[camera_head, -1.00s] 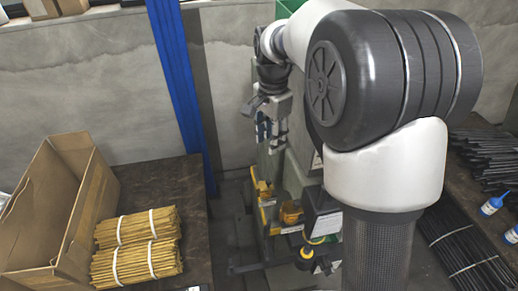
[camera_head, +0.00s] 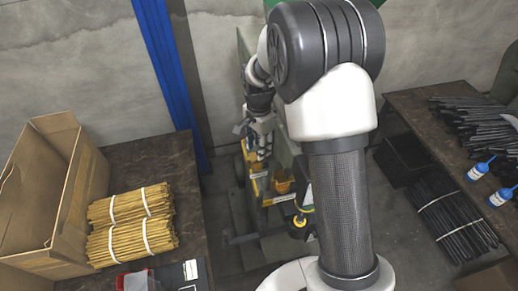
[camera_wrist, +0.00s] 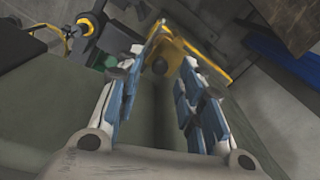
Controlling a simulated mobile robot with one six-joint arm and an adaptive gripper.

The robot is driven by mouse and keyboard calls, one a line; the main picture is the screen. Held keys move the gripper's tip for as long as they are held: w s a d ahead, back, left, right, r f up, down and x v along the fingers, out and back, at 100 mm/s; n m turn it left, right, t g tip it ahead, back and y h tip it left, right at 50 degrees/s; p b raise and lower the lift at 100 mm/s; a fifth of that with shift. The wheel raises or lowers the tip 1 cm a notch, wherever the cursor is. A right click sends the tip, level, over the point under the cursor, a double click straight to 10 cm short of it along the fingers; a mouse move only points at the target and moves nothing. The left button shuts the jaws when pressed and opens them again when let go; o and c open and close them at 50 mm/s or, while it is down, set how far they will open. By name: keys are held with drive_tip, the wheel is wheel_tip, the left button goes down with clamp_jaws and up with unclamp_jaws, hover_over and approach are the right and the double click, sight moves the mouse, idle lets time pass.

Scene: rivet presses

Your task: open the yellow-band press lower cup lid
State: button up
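The press (camera_head: 290,160) stands behind my arm, which hides much of its body. A yellow cup (camera_head: 283,181) sits on its front, and a yellow-and-black round part (camera_head: 299,222) is lower down. My gripper (camera_head: 262,152) points down beside the press, above and left of the cup. In the wrist view my gripper (camera_wrist: 162,68) is open, with blue pads on both fingers.
A dark table on the left holds a cardboard box (camera_head: 30,200) and bundled yellow rods (camera_head: 130,222). A blue post (camera_head: 180,85) stands behind it. The right table holds black rods and blue bottles (camera_head: 480,168).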

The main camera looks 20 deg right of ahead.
drive_tip(key=shift+f, duration=0.9)
clamp_jaws()
